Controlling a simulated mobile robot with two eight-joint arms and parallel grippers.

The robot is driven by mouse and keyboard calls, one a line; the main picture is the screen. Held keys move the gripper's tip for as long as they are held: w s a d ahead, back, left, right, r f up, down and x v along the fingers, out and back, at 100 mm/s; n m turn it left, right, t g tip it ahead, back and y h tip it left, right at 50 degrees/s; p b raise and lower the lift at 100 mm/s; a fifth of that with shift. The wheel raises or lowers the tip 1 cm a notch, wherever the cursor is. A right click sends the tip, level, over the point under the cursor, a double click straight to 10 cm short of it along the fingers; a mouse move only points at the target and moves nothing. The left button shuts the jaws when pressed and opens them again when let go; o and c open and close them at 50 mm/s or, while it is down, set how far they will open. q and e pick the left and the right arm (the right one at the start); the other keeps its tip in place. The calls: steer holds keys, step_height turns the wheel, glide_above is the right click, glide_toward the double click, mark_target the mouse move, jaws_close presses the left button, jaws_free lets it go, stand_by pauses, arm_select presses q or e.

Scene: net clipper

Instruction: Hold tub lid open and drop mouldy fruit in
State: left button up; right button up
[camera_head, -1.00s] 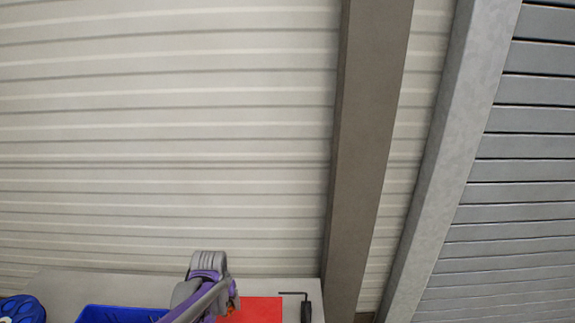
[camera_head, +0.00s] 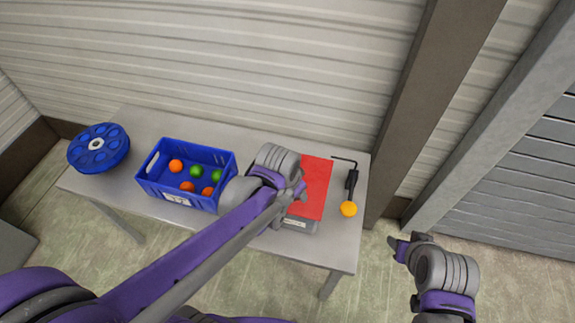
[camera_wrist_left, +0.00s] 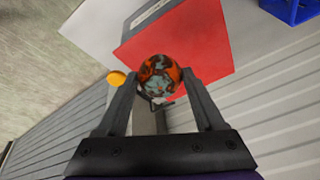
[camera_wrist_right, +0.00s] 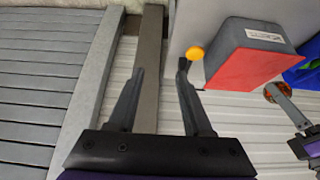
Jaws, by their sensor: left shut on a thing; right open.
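A tub with a red lid (camera_head: 315,180) and grey side (camera_head: 298,226) stands on the table. In the right wrist view its lid (camera_wrist_right: 250,70) looks shut. My left gripper (camera_wrist_left: 160,80) is shut on a mouldy fruit (camera_wrist_left: 160,72), orange with blue-grey and dark patches. In the head view my left gripper (camera_head: 298,188) is in front of the lid's left part and hides the fruit. In the right wrist view the held fruit (camera_wrist_right: 268,92) is partly seen below the tub. My right gripper (camera_head: 396,250) is open and empty, off the table's right end.
A blue crate (camera_head: 150,187) with several orange and green fruits stands left of the tub. A blue spoked disc (camera_head: 80,155) lies at the table's left end. A post (camera_head: 420,100) stands behind.

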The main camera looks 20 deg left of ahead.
arm_select(q)
steer(key=s+d+f+m, duration=0.1)
steer(key=s+m, duration=0.1)
steer(key=s, duration=0.4)
steer(key=s+d+m+t+h, duration=0.1)
steer(key=s+m, duration=0.2)
steer(key=s, duration=0.2)
steer(key=shift+s+d+f, duration=0.35)
steer(key=shift+s+d, duration=0.05)
arm_select(e)
steer(key=shift+s+f, duration=0.1)
steer(key=shift+f, duration=0.1)
steer(key=c, duration=0.7)
steer(key=shift+w+a+r, duration=0.1)
steer(key=shift+w+a, duration=0.05)
steer(key=shift+w, duration=0.05)
jaws_close()
steer(key=w+a+f+g, duration=0.4)
steer(key=w+a, duration=0.7)
steer(key=w, duration=0.2)
steer(key=shift+x, duration=3.7)
